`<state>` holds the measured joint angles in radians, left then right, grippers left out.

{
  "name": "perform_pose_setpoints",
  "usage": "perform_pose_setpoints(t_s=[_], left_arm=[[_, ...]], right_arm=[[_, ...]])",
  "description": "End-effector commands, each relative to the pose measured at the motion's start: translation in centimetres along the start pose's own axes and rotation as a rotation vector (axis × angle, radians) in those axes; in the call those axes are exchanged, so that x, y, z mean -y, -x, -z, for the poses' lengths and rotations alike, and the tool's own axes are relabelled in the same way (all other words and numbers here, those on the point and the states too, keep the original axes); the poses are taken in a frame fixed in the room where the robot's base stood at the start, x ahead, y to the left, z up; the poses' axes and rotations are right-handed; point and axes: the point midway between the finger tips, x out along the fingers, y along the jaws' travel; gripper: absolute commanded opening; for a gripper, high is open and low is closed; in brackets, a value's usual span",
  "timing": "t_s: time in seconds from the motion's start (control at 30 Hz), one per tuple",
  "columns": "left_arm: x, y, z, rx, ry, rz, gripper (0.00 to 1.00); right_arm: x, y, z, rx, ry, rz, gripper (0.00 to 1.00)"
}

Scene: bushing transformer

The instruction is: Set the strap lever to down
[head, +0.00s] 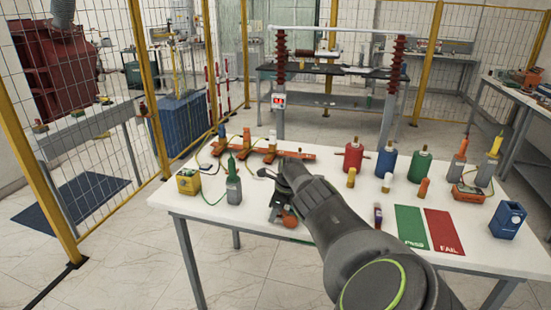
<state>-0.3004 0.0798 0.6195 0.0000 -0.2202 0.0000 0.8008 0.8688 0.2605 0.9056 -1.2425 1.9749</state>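My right arm reaches in from the lower right, and its gripper (276,180) is over the front middle of the white table (330,229). The gripper is dark and small here, and I cannot tell whether its fingers are open or shut. A small dark device (276,214) with an orange round part (289,219) sits just below it, partly hidden by my arm. I cannot clearly make out the strap lever or its position; it may be hidden there. An orange-brown bar (236,148) with upright orange pieces lies behind and to the left. My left gripper is not in view.
A yellow box (188,181) and a grey-green tool (233,183) stand at left. Red (353,157), blue (386,162) and green (419,166) bottles stand at back right. Green (410,227) and red (443,231) mats and a blue box (507,219) are at right.

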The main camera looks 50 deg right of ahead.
Motion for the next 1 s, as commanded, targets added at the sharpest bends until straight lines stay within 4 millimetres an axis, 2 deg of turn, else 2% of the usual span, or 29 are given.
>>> perform_pose_setpoints(t_s=[0.23,0.37,0.6,0.77,1.0], left_arm=[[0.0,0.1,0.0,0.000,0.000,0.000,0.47],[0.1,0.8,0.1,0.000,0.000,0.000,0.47],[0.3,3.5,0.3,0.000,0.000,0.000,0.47],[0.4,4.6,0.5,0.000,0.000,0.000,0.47],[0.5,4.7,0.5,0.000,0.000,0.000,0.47]], right_arm=[[0.1,0.2,0.0,0.000,-0.001,0.002,0.40],[0.1,1.0,-0.1,0.000,-0.001,0.003,0.40],[0.1,4.0,-0.1,-0.001,0.001,0.004,0.40],[0.1,6.3,0.0,-0.002,0.002,0.003,0.40],[0.2,9.7,0.1,-0.001,0.002,0.005,0.40]])
